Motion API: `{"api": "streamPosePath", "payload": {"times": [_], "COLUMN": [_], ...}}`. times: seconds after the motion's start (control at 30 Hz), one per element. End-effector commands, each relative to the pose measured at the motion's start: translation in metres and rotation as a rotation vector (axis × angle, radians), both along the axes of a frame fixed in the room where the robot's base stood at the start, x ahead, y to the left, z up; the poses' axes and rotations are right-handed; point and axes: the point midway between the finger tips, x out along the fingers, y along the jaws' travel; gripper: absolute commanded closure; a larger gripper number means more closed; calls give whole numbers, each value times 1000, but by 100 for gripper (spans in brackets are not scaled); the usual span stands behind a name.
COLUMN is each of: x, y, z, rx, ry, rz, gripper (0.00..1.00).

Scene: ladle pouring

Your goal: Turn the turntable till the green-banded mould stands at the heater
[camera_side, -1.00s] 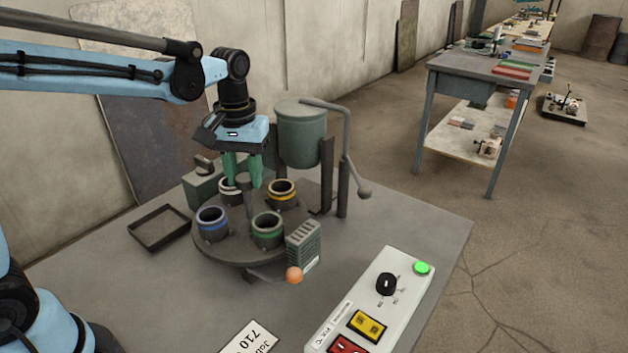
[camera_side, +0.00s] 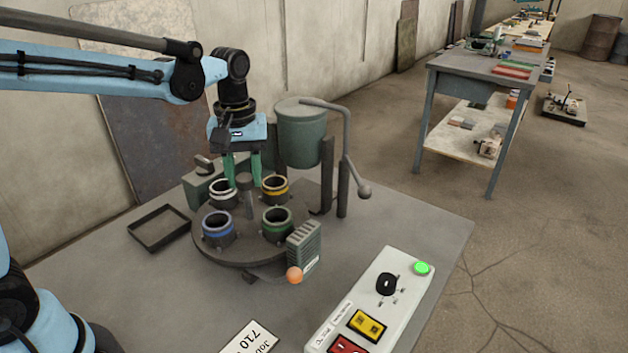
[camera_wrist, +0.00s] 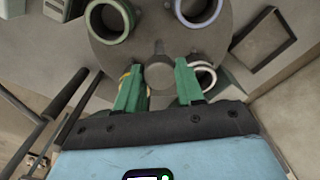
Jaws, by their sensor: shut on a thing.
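The turntable (camera_side: 206,250) is a round dark plate carrying blue-, green-, yellow- and white-banded moulds. The green-banded mould (camera_side: 277,224) stands at its front right, close beside a grey finned box (camera_side: 304,247) that looks like the heater. In the wrist view the green-banded mould (camera_wrist: 110,20) is at upper left, the finned box (camera_wrist: 62,8) beyond it. My gripper (camera_side: 243,180) points down over the turntable's middle, its green fingers shut on the central post (camera_side: 248,204). The fingers partly hide the yellow-banded (camera_side: 275,188) and white-banded (camera_wrist: 205,76) moulds in the wrist view.
The blue-banded mould (camera_side: 218,228) is at front left. A green pot (camera_side: 301,135) with a bent lever stands behind. An empty black tray (camera_side: 158,229) lies at left. A control box (camera_side: 375,310) is at front right.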

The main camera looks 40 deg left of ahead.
Motion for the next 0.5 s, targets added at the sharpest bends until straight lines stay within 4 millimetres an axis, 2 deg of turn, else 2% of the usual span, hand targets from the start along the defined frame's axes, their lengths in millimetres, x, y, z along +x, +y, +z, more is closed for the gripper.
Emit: {"api": "streamPosePath", "payload": {"times": [0.37, 0.4, 0.5], "x": [0, 0, 0], "y": [0, 0, 0], "z": [1, 1, 0], "rx": [-1, -1, -1], "ry": [1, 1, 1], "rz": [1, 1, 1], "gripper": [100, 58, 43]}}
